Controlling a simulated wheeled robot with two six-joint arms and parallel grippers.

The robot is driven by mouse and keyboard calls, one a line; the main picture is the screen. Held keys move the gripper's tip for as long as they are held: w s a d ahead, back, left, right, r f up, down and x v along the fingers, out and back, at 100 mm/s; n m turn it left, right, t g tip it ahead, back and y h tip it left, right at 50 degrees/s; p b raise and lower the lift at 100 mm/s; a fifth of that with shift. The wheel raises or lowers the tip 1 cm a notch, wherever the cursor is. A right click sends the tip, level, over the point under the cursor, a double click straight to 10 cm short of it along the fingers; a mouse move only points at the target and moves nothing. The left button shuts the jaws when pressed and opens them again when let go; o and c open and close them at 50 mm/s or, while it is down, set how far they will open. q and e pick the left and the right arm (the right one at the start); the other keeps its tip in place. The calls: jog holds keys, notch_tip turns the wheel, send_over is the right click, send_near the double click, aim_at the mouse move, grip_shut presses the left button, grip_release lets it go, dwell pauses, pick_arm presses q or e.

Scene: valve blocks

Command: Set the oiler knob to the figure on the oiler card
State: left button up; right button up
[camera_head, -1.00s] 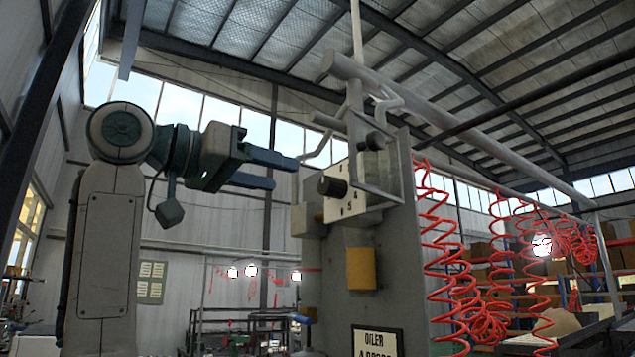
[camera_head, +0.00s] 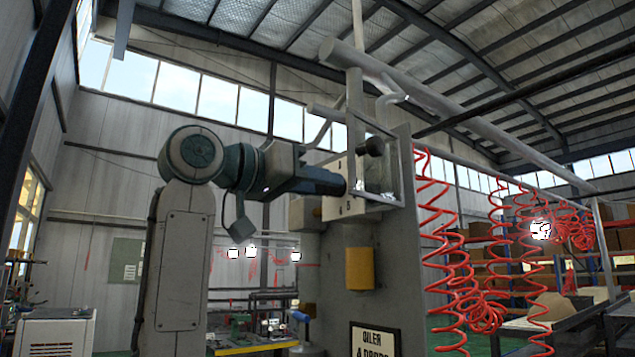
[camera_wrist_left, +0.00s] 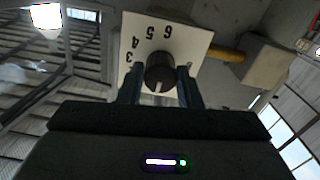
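The dark round oiler knob (camera_wrist_left: 160,72) stands on a white dial plate (camera_wrist_left: 190,40) with figures 3, 4, 5 and 6 in the left wrist view. A pale mark on the knob faces the bottom of that view. My left gripper (camera_wrist_left: 161,84) has one finger on each side of the knob; it looks open, with contact unclear. In the head view my left gripper (camera_head: 342,184) reaches the dial plate (camera_head: 340,206) and hides the knob. The oiler card (camera_head: 376,340) reads "OILER" above a line cut off below, seemingly "4 DROPS". My right gripper is out of view.
A grey panel (camera_head: 395,270) carries the dial. A metal bracket frame (camera_head: 352,140) with a black knob (camera_head: 375,146) stands close to the right of my gripper. A yellow cylinder (camera_head: 360,268) sits below the dial. Red coiled hoses (camera_head: 440,240) hang to the right.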

pick_arm(q)
jog(key=c, duration=0.4)
jog(key=shift+m, duration=0.3)
jog(key=m+b, duration=0.2)
jog(key=m, duration=2)
jog(key=shift+f+m+b, duration=0.1)
jog(key=shift+m+b, duration=0.2)
jog(key=shift+b, duration=0.05)
